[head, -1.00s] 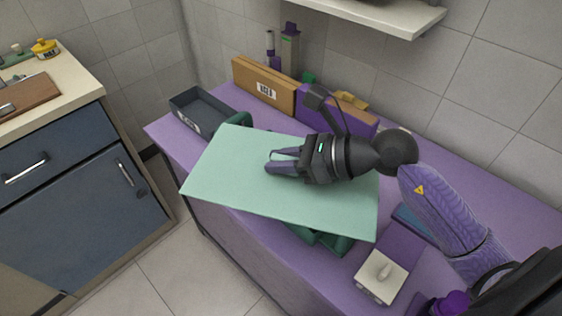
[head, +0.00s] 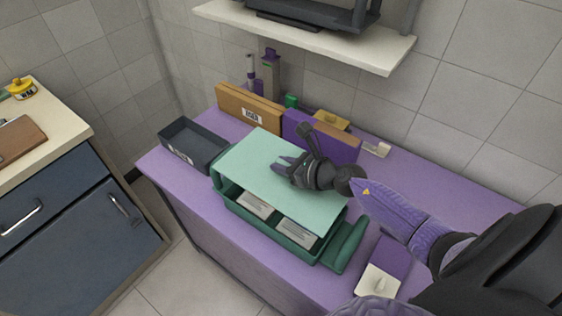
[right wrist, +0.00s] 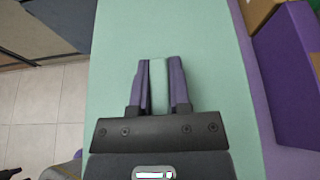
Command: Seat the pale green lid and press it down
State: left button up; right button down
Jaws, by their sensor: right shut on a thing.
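The pale green lid (head: 262,160) is a flat panel over the back part of a dark green box (head: 270,232). The box's front stays uncovered and shows paper stacks (head: 298,230) in two compartments. The lid looks raised above the front rim; whether its back edge touches the box is hidden. My right gripper (head: 283,164) is over the lid's top. In the right wrist view its fingers (right wrist: 158,80) are shut on an upright pale green grip of the lid (right wrist: 200,50). My left gripper is not in view.
A dark open tray (head: 193,145) stands left of the box on the purple counter (head: 450,185). An orange-brown file (head: 248,106) and a purple file (head: 320,140) stand behind. A white-topped block (head: 378,281) is at the front right. A shelf (head: 310,40) overhangs the back.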

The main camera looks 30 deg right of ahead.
aim_at(282, 177)
jog(key=shift+f+b, duration=0.55)
jog(key=shift+f, duration=0.1)
notch_tip(282, 177, down, 3)
jog(key=b, duration=0.3)
jog(key=shift+f, duration=0.2)
notch_tip(282, 177, down, 6)
jog(key=b, duration=0.6)
jog(key=shift+f, duration=0.3)
jog(key=shift+s+f+b, duration=0.1)
jog(key=shift+f+b, duration=0.2)
jog(key=shift+b, duration=0.15)
jog(key=c, duration=0.5)
grip_release()
jog(key=shift+c, duration=0.2)
jog(key=shift+o, duration=0.3)
